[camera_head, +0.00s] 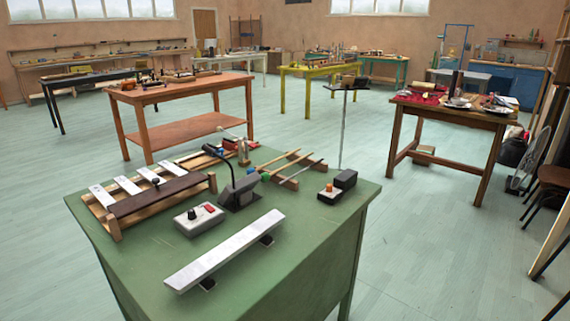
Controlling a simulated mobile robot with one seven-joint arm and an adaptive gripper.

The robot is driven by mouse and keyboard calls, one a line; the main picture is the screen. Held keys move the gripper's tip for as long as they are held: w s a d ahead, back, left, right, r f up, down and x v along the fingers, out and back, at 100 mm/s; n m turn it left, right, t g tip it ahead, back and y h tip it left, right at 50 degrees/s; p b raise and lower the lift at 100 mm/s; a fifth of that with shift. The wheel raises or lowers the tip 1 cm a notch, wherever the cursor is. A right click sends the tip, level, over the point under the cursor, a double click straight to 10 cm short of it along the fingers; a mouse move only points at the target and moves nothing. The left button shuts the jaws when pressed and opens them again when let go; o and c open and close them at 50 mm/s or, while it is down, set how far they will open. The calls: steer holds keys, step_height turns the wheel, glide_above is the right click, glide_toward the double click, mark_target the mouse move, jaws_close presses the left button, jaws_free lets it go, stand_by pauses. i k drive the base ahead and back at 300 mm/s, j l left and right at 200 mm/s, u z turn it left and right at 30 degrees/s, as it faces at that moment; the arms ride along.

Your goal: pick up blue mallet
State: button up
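A light wooden stick appears to run from the head toward the back right, alongside other sticks. My gripper is not in view, and nothing is seen touching the mallet.
A bar instrument (160,198) stands on the left of the green table. A box with knobs (199,218), a long pale bar (225,250) and a dark box (345,179) are nearby. A thin upright stand (342,130) rises behind. Floor is open around the table.

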mark_target(249, 170)
steer(key=i+l+u, duration=0.15)
steer(key=l, duration=0.2)
steer(key=i+l+u, duration=0.1)
steer(key=l, duration=0.3)
steer(key=i+l+u, duration=0.15)
steer(key=l, duration=0.25)
steer(key=l+u, duration=0.1)
steer(key=l, duration=0.3)
steer(key=i+l+u, duration=0.15)
steer(key=l, duration=0.25)
steer(key=i+l+u, duration=0.15)
steer(key=i+l, duration=0.15)
steer(key=i+j, duration=0.15)
steer(key=i, duration=0.2)
steer(key=i+j, duration=0.15)
steer(key=i, duration=0.15)
